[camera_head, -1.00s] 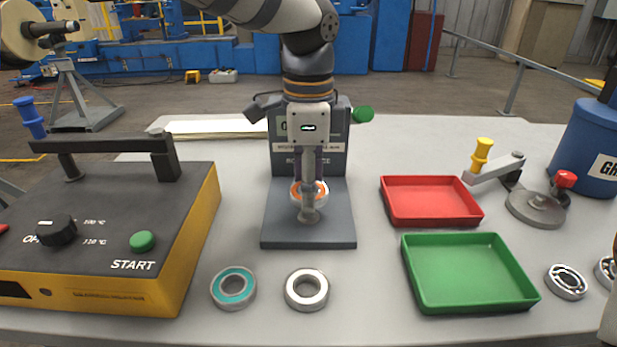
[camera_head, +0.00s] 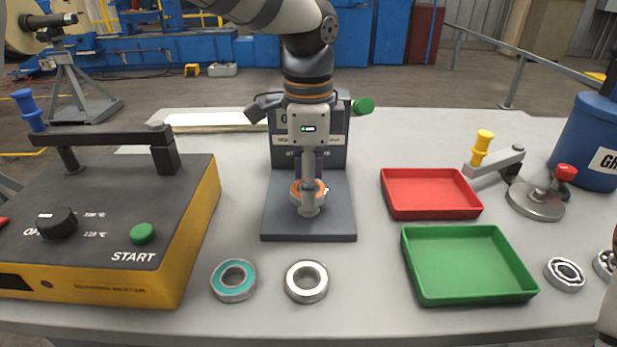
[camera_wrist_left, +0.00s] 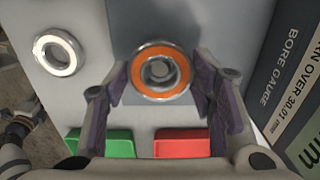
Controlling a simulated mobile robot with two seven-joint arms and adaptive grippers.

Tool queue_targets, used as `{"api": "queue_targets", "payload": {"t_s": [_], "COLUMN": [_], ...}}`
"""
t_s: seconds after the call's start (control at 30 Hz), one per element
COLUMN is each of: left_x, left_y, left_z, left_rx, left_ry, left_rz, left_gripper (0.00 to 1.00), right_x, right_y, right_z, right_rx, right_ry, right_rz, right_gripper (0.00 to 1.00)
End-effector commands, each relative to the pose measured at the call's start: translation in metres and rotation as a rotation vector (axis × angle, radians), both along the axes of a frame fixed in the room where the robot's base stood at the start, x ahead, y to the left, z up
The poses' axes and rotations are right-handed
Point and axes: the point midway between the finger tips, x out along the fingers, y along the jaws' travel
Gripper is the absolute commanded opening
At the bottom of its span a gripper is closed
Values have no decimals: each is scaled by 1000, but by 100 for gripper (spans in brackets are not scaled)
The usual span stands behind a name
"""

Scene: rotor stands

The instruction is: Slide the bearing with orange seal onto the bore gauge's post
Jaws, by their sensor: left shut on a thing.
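The bearing with orange seal (camera_head: 298,190) is at my left gripper's fingertips, over the base of the bore gauge (camera_head: 345,222). In the left wrist view the bearing (camera_wrist_left: 138,72) lies between the two fingers, and the grey end of the post (camera_wrist_left: 159,70) shows inside its bore. The ring appears around or directly above the post; I cannot tell how far down it sits. My left gripper (camera_head: 309,208) points down and is shut on the bearing. The gripper partly hides the bearing and the post in the head view. My right gripper is not in view.
A teal-sealed bearing (camera_head: 233,293) and a plain bearing (camera_head: 306,295) lie in front of the gauge. A yellow-sided heater (camera_head: 200,225) stands left. A red tray (camera_head: 432,212) and a green tray (camera_head: 470,300) are right. The gauge's upright panel (camera_head: 335,157) stands behind the gripper.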

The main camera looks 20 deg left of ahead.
Motion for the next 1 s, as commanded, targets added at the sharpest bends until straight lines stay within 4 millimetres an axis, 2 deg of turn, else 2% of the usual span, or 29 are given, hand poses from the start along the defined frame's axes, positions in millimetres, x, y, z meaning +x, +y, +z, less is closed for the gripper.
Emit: {"api": "queue_targets", "payload": {"t_s": [0.37,1.0], "left_x": [0,0], "left_y": [0,0], "left_z": [-1,-20], "left_rx": [0,1], "left_ry": [0,0], "left_rz": [0,0], "left_gripper": [26,26], "right_x": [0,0], "right_y": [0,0], "right_z": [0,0], "right_rx": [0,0], "right_ry": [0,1], "right_rz": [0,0], "right_gripper": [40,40]}}
